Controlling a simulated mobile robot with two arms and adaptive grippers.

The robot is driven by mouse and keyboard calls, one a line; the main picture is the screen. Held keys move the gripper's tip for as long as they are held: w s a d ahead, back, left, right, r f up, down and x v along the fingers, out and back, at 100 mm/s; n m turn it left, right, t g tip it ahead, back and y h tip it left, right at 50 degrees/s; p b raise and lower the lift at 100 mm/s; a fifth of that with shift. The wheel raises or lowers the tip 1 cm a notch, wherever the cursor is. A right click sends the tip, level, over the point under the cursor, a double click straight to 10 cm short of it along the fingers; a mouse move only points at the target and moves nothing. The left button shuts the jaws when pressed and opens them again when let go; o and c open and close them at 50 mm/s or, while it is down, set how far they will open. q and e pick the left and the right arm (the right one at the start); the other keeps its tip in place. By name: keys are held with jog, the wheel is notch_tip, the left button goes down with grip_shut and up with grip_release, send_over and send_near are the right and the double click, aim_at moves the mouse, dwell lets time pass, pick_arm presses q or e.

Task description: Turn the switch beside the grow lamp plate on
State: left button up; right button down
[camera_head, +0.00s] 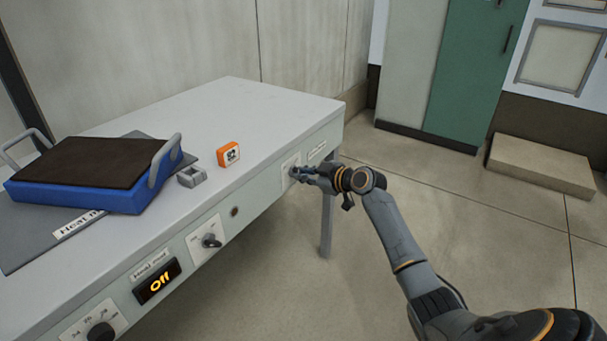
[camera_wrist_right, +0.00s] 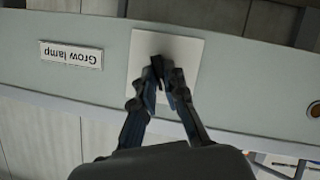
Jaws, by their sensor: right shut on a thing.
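The grow lamp plate (camera_wrist_right: 71,54) is a white label on the bench's front panel; it reads upside down in the right wrist view. In the head view the label (camera_head: 317,150) is near the panel's far end. Beside it is a pale square switch plate (camera_wrist_right: 143,45), which also shows in the head view (camera_head: 287,163). My right gripper (camera_wrist_right: 162,72) is shut on the dark switch knob (camera_wrist_right: 156,63) at the middle of this plate. The fingers hide most of the knob, so I cannot tell its setting. In the head view the right gripper (camera_head: 302,172) reaches the panel from the right.
A blue tray (camera_head: 130,200) with a dark top rests on a grey mat (camera_head: 30,240) on the bench (camera_head: 265,110). Another knob (camera_head: 210,240) and an "Off" display (camera_head: 158,281) are nearer on the panel.

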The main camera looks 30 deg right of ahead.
pick_arm(q)
jog(key=w+d+r+t+h+b, duration=0.1)
jog(key=w+d+r+t+b, duration=0.1)
jog(key=w+t+b, duration=0.2)
jog(key=shift+w+r, duration=0.2)
jog(key=shift+w, duration=1.15)
pick_arm(e)
jog(key=shift+w+d+f+m+g+y, duration=0.15)
jog(key=shift+m+g+y, duration=0.2)
jog(key=shift+m+y, duration=1)
jog(key=shift+d+r+m+g+y, duration=0.2)
jog(key=shift+m+y, duration=0.5)
jog(key=shift+m, duration=1.15)
jog(key=shift+w+d+f+m+g+y, duration=0.15)
jog(key=shift+m+g+y, duration=0.3)
jog(key=shift+m+y, duration=0.9)
pick_arm(q)
jog(key=shift+d, duration=0.1)
pick_arm(e)
jog(key=shift+s+m+h, duration=0.1)
jog(key=shift+m+h, duration=0.15)
jog(key=shift+h, duration=0.05)
jog(key=c, duration=1.4)
grip_release()
